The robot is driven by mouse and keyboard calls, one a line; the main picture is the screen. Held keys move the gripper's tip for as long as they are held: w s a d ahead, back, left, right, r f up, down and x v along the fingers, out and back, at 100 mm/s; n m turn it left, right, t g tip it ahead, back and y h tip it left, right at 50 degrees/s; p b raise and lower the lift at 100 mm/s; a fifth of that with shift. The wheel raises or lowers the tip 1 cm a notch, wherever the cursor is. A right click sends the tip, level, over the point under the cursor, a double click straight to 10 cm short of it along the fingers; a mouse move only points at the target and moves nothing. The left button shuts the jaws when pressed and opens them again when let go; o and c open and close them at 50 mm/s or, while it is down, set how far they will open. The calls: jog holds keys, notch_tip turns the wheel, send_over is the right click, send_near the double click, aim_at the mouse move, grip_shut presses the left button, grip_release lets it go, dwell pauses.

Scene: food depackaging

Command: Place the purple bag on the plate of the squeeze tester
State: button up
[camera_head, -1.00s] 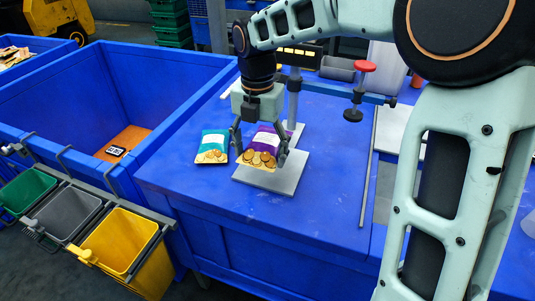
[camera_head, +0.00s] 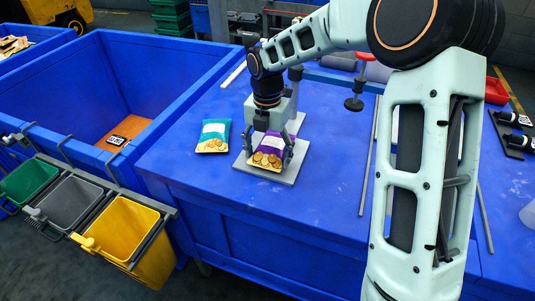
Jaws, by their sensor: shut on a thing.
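The purple bag (camera_head: 267,156), with a picture of round golden snacks at its lower end, is at the grey square plate (camera_head: 283,178) of the squeeze tester. My gripper (camera_head: 270,158) points down over it, with one finger at each side of the bag, shut on it. The bag appears to lie on or just above the plate; I cannot tell whether it touches. The tester's post (camera_head: 295,95) rises behind my gripper, partly hidden by my arm. A teal bag (camera_head: 214,136) lies on the blue table to the left of the plate.
A deep blue bin (camera_head: 60,85) stands to the left, with a brown piece and a dark label inside. Green, grey and yellow (camera_head: 118,233) small bins hang in front of it. A red-topped clamp (camera_head: 362,55) stands behind right. The blue table right of the plate (camera_head: 335,160) is clear.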

jog(key=shift+f, duration=0.15)
jog(key=o, duration=1.2)
jog(key=shift+o, duration=0.2)
notch_tip(320, 180, up, 12)
